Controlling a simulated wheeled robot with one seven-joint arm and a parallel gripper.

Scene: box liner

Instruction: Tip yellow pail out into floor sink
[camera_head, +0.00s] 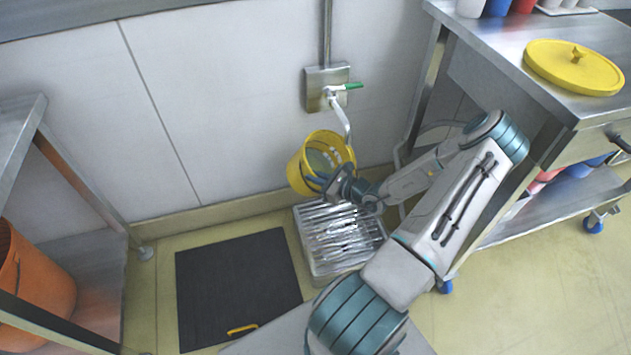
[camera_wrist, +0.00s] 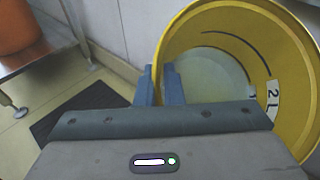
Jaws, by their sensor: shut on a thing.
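The yellow pail (camera_head: 298,175) is held up in front of the wall, just above the back of the floor sink, below the tap. It is tilted, with its mouth towards my arm. In the wrist view the pail (camera_wrist: 230,22) shows its open mouth, a dark line inside, a label and a pale greyish content at the bottom. My gripper (camera_wrist: 160,88) is shut on the pail's rim at its near left side. In the head view my gripper (camera_head: 322,183) is partly hidden by the wrist. The floor sink (camera_head: 313,262) has a shiny metal grate and lies under the pail.
A tap with a green lever (camera_head: 350,87) sits on the wall right above the pail. A black mat (camera_head: 238,288) lies left of the sink. A steel cart (camera_head: 500,60) with a yellow lid (camera_head: 574,66) stands right.

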